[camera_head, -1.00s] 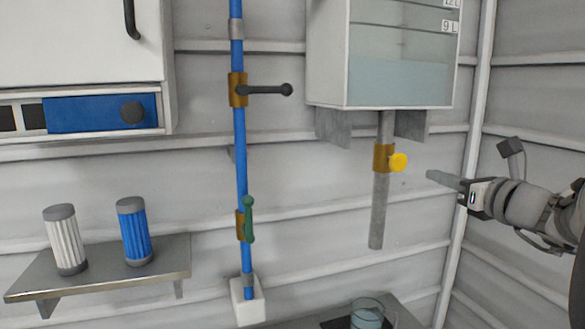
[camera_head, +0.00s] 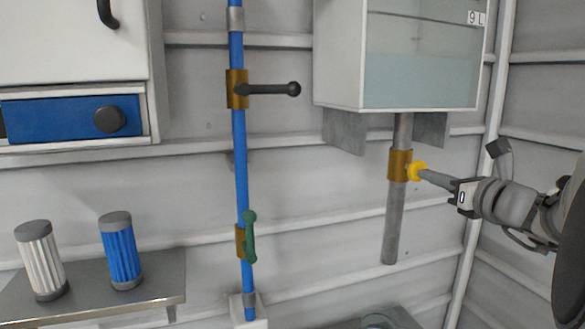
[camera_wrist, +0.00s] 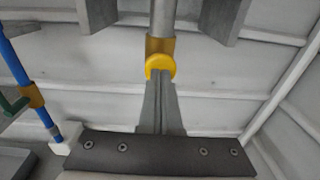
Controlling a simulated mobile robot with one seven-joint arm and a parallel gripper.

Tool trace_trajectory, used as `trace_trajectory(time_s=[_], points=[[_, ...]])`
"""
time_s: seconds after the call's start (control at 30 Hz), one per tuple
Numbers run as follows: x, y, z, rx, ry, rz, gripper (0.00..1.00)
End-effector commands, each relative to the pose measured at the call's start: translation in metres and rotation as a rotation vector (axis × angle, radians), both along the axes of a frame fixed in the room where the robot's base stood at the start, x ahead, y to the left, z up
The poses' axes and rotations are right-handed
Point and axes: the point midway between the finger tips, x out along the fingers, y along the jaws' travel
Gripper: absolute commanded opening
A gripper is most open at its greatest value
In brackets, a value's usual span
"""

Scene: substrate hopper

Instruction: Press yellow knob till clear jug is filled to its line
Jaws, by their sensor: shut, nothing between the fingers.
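The yellow knob (camera_head: 416,171) sits on a brass valve on the grey outlet pipe (camera_head: 392,225) under the hopper (camera_head: 420,60). My gripper (camera_head: 426,175) is shut and empty, its fingertips at the knob's face. In the wrist view the fingertips (camera_wrist: 160,76) overlap the lower part of the yellow knob (camera_wrist: 160,63); they look to be touching it.
A blue pipe (camera_head: 240,150) with a black-handled valve (camera_head: 268,89) and a green-handled valve (camera_head: 250,236) runs left of the hopper. A white filter (camera_head: 40,262) and a blue filter (camera_head: 121,255) stand on a shelf at left.

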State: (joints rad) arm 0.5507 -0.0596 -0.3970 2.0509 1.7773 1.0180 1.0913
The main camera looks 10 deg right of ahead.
Motion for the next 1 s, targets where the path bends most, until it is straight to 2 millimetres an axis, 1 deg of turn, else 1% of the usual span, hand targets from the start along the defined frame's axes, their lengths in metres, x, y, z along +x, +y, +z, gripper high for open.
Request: trace_trajectory(time_s=[0.43, 0.53, 0.67, 1.0], points=[[0.0, 0.0, -0.001, 0.0, 0.0, -0.001, 0.0], [0.008, 0.001, -0.002, -0.001, 0.001, 0.0, 0.0], [0.023, 0.002, -0.002, 0.0, 0.001, 0.002, 0.0], [0.026, 0.005, 0.001, 0.0, -0.002, 0.006, 0.0]])
